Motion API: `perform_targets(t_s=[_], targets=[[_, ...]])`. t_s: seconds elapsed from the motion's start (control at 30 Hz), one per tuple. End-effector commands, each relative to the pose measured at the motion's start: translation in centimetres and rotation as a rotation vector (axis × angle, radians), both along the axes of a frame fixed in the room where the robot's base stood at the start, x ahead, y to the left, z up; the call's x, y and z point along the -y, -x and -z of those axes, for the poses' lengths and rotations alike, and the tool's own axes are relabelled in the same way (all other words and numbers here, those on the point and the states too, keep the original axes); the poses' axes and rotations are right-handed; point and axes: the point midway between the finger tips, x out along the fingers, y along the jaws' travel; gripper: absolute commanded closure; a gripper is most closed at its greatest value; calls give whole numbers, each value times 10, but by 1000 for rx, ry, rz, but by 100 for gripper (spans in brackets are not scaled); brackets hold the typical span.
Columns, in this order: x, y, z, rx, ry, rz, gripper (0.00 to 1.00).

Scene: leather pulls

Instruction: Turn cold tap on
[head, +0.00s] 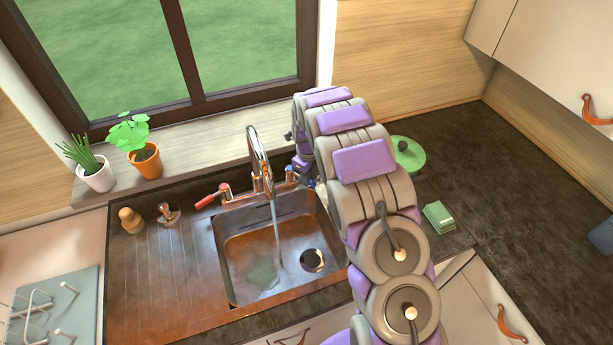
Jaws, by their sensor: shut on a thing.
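The chrome mixer tap (258,152) stands at the back of the steel sink (232,262). A stream of water (276,228) runs from its spout into the basin. The hot tap's red lever (206,200) points out to the left. The cold tap (291,175) is at the right end of the tap body, and its handle is mostly hidden by my gripper. My gripper (300,180) is at the cold tap, shut on its handle. My arm hides much of the gripper, so its fingers show poorly.
A wooden brush (131,220) and a plug-like item (168,213) stand left of the sink. Two potted plants (146,160) are on the windowsill. A green lid (408,155) and green sponges (439,217) lie right of my arm. The dark worktop (530,190) farther right is mostly clear.

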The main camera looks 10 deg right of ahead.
Motion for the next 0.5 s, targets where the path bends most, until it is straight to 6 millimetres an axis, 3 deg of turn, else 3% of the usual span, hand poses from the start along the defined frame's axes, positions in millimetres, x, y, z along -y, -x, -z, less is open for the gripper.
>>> perform_targets(t_s=[0.03,0.07,0.3,0.5], targets=[[2,0,-1,1,2,3,100],[2,0,-1,1,2,3,80],[0,-1,0,-1,2,1,57],[-2,-1,1,-2,4,0,56]])
